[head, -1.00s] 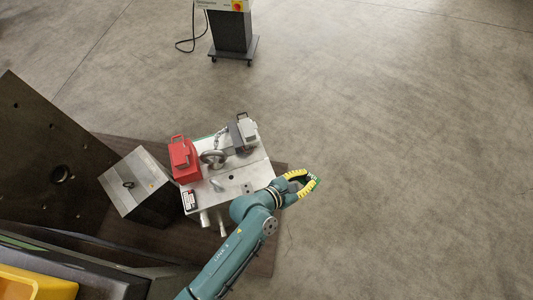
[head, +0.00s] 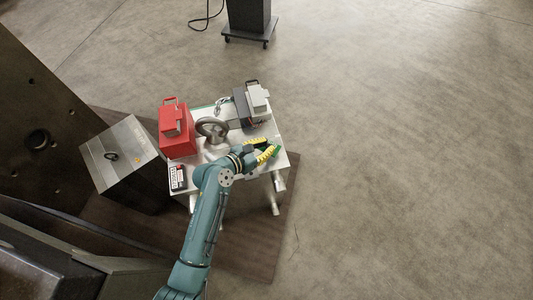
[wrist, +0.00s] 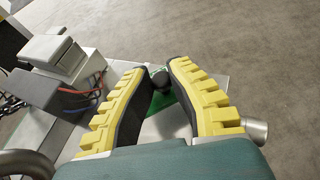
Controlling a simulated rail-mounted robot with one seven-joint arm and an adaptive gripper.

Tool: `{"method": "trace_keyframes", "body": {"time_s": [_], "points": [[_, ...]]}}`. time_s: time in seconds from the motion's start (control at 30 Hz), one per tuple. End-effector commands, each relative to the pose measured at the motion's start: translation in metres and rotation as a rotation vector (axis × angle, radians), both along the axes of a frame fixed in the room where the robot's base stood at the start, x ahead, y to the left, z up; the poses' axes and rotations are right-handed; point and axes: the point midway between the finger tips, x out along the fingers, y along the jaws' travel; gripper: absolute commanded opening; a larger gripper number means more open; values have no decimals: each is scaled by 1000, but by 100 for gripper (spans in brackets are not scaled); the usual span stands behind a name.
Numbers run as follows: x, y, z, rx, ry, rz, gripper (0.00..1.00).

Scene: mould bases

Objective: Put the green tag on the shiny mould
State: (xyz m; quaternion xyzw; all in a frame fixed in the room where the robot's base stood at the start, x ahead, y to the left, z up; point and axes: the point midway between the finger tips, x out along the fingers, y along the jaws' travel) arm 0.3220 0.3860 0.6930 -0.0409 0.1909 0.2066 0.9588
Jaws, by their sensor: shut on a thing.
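My gripper (head: 266,153) has yellow ribbed fingers and is shut on the green tag (head: 275,151). In the wrist view, part of the green tag (wrist: 180,106) shows between the fingers (wrist: 160,72), beside a dark round piece. The fingers hide the rest of it. The gripper is over the right part of a large bright silver mould (head: 284,161); I cannot tell whether the tag touches it. A smaller grey metal block (head: 122,150) with an eyebolt stands to the left. Which of the two is the shiny mould is not certain.
Pipes (head: 272,195) stick out in front. A dark plate (head: 45,120) stands at far left. The floor at right is clear.

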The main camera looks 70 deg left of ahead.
Motion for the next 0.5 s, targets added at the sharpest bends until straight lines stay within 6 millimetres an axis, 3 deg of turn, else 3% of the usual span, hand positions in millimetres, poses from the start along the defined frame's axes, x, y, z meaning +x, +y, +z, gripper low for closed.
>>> {"method": "trace_keyframes", "body": {"time_s": [0.03,0.13,0.5], "points": [[0,0,-17,-2,1,0,0],[0,0,-36,-2,0,0,0],[0,0,-39,0,1,0,0]]}}
